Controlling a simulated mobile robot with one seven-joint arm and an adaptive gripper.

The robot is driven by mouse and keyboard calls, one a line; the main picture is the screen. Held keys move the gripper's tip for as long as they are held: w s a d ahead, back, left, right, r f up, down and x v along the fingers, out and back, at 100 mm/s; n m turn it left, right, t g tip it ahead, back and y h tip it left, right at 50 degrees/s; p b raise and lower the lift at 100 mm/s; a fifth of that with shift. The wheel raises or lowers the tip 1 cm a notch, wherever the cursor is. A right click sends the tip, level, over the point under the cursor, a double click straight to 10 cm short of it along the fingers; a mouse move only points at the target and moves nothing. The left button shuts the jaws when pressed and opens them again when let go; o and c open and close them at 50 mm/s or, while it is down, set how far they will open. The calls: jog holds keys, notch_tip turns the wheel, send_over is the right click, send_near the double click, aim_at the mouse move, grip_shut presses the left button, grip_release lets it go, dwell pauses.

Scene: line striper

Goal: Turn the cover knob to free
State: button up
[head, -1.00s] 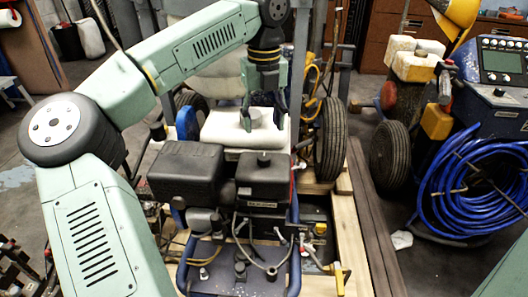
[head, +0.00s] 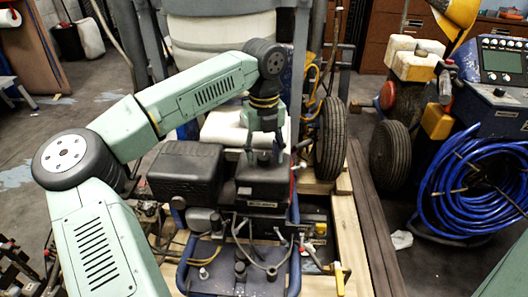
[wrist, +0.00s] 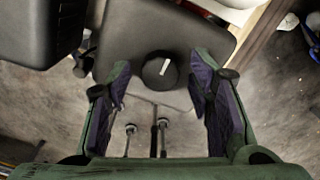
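The cover knob (wrist: 158,73) is a round black knob with a white line, seen from above in the wrist view. The line runs nearly up the picture, tilted slightly right. The knob sits on a black box-shaped cover (wrist: 178,27), which also shows in the head view (head: 262,190). My gripper (wrist: 162,82) is open, with a finger on each side of the knob in the picture and a visible gap on both sides. In the head view my gripper (head: 265,157) points down over the cover, and its fingers mostly hide the knob. I cannot tell the remaining height.
A larger black box (head: 186,172) stands just left of the cover. Cables and a blue frame (head: 294,262) lie in front. A black wheel (head: 331,140) stands at the right, and a coiled blue hose (head: 470,190) is farther right.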

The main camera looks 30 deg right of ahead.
jog(key=c, duration=1.1)
jog(key=shift+o, duration=0.2)
jog(key=shift+m, duration=0.4)
jog(key=m, duration=0.3)
jog(key=shift+p, duration=0.4)
jog(key=m, duration=0.5)
jog(key=shift+p, duration=0.4)
jog(key=m, duration=0.4)
jog(key=shift+m+p, duration=0.3)
jog(key=shift+p, duration=0.05)
jog(key=shift+m+p, duration=0.35)
jog(key=shift+m, duration=1.95)
